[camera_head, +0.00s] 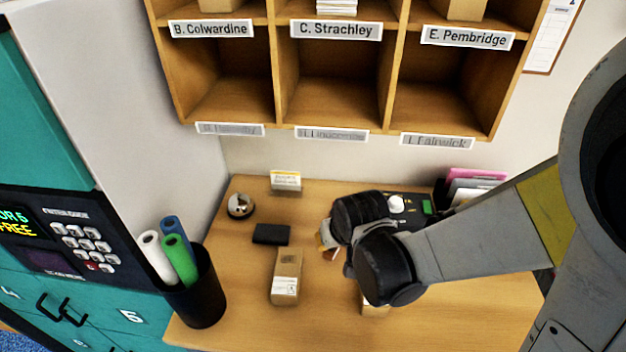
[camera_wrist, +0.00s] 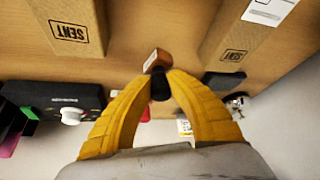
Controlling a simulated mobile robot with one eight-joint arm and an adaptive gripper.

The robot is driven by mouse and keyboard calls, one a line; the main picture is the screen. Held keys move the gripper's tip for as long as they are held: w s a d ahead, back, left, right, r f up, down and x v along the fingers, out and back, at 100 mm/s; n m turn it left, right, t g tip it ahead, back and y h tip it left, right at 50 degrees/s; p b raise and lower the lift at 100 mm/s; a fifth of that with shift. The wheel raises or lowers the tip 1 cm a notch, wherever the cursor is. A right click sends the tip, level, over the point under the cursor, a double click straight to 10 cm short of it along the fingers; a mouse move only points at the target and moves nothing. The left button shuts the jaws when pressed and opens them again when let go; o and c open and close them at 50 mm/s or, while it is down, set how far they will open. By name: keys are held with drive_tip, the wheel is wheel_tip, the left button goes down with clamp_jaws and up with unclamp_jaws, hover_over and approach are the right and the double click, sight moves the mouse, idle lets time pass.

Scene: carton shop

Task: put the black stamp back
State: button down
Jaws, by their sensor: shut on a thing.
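The black stamp (camera_wrist: 160,86) shows in the wrist view as a small dark body with an orange-brown wooden block (camera_wrist: 157,60) at its far end. My gripper (camera_wrist: 161,82) has its two yellow fingers closed on it. In the head view my gripper (camera_head: 325,238) is over the middle of the desk, and my wrist hides most of what it holds. A flat black pad (camera_head: 272,234) lies on the desk left of my gripper; it also shows in the wrist view (camera_wrist: 224,80). Whether the stamp touches the desk is not clear.
A carton (camera_head: 287,270) stands left of my gripper, marked SENT in the wrist view (camera_wrist: 240,35). Another SENT carton (camera_wrist: 68,22) is partly hidden under my wrist. A bell (camera_head: 240,205), a small card (camera_head: 286,181), a black device (camera_head: 408,215) and a bin of rolls (camera_head: 203,300) surround them.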

drive_tip(key=w, duration=0.3)
drive_tip(key=w+a+b, duration=0.1)
drive_tip(key=w, duration=0.3)
drive_tip(key=w+a, duration=0.1)
drive_tip(key=w, duration=0.2)
drive_tip(key=shift+w+b, duration=0.3)
drive_tip(key=shift+b, duration=0.05)
drive_tip(key=w, duration=0.3)
drive_tip(key=shift+a+f+b, duration=0.1)
drive_tip(key=shift+a+b, duration=0.15)
drive_tip(key=shift+b, duration=0.15)
drive_tip(key=shift+w+f+b, duration=0.1)
drive_tip(key=shift+f+b, duration=0.3)
drive_tip(key=shift+f, duration=0.4)
drive_tip(key=c, duration=1.6)
unclamp_jaws()
drive_tip(key=shift+c, duration=0.2)
